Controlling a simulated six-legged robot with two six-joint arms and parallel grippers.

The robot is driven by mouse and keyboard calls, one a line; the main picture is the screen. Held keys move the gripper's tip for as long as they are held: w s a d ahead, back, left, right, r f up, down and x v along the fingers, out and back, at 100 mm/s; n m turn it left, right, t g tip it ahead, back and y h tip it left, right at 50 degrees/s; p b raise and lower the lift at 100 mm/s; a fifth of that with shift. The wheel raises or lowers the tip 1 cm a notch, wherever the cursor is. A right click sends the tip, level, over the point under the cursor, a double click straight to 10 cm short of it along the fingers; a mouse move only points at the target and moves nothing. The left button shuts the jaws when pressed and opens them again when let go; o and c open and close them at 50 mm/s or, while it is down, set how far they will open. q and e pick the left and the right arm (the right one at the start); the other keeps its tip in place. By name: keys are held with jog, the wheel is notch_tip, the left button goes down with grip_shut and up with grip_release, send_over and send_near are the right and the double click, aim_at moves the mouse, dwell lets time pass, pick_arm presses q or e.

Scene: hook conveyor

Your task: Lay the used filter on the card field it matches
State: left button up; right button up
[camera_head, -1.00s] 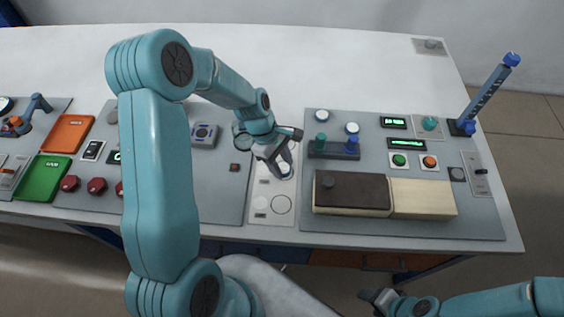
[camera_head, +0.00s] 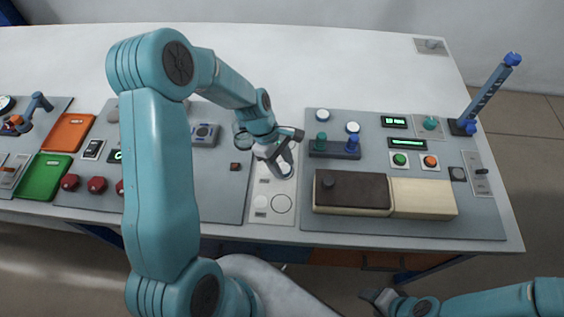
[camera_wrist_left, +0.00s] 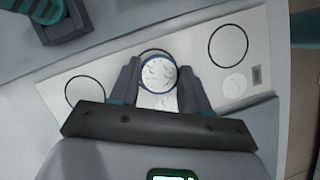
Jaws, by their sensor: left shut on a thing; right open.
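The used filter is a small round white disc with dark crack-like marks and a dark blue rim; in the left wrist view (camera_wrist_left: 158,74) it sits between my left fingers. My left gripper (camera_wrist_left: 157,88) is shut on it, over the middle of the white card (camera_wrist_left: 205,62). The card's middle ring is partly hidden behind the filter; I cannot tell if the filter touches the card. In the head view the card (camera_head: 271,216) shows a near ring with a pale disc beside it, and my left gripper (camera_head: 279,160) covers its far part. My right gripper (camera_head: 376,300) is open and empty near the bottom edge.
Right of the card is a panel with a dark-and-cream box (camera_head: 425,199), a peg block (camera_head: 334,149) and several buttons. Left are a green tray (camera_head: 42,177), an orange tray (camera_head: 68,133) and red knobs.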

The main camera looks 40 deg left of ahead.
pick_arm(q)
jog(key=shift+w+f, duration=0.15)
jog(key=shift+f, duration=0.05)
jog(key=shift+r, duration=0.1)
dwell(0.4)
jog(key=shift+f, duration=0.3)
dwell(0.5)
jog(key=o, duration=1.5)
jog(key=shift+r, duration=0.1)
